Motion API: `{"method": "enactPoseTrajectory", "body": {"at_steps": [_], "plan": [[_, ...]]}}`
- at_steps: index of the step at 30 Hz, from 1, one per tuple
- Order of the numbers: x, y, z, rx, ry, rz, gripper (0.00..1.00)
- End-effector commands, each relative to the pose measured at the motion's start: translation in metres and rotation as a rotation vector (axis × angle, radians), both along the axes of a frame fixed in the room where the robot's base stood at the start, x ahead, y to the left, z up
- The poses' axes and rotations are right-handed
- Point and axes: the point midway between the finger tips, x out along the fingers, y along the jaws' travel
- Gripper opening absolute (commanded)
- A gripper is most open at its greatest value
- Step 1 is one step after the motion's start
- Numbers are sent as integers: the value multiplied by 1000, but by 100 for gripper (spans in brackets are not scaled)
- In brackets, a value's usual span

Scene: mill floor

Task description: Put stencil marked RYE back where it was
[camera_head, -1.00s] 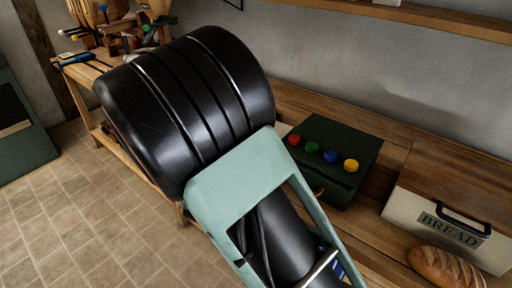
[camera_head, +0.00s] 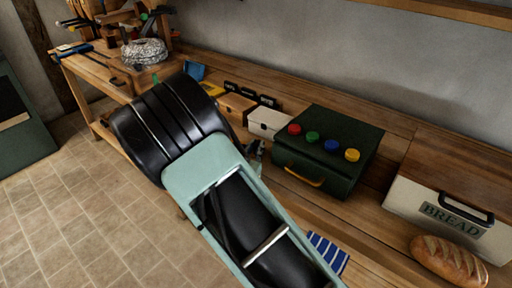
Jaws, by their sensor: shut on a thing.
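Only a small dark grey part of what looks like my gripper (camera_head: 255,150) shows, between my arm and the green case. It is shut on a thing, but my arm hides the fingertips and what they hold. I cannot make out a stencil marked RYE. Several small dark plates (camera_head: 249,95) stand in a row at the back of the bench, behind the small boxes. They are too small to read, and I cannot tell whether they are stencils.
A dark green case (camera_head: 335,172) with red, green, blue and yellow knobs stands on the bench. White (camera_head: 266,123) and wooden (camera_head: 235,107) boxes stand left of it. A BREAD bin (camera_head: 418,203) and a loaf (camera_head: 448,260) are at right. A blue striped cloth (camera_head: 328,252) lies in front.

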Motion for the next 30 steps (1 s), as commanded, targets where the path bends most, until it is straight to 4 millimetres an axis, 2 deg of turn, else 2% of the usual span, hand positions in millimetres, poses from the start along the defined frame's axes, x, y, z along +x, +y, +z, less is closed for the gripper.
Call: {"method": "enactPoseTrajectory", "body": {"at_steps": [5,6,10,21,26,30], "plan": [[0,0,-4,0,-2,0,0],[0,0,-3,0,0,0,16],[0,0,-3,-1,0,0,29],[0,0,2,-1,0,0,29],[-26,8,4,0,2,4,29],[-57,17,9,0,2,4,29]]}}
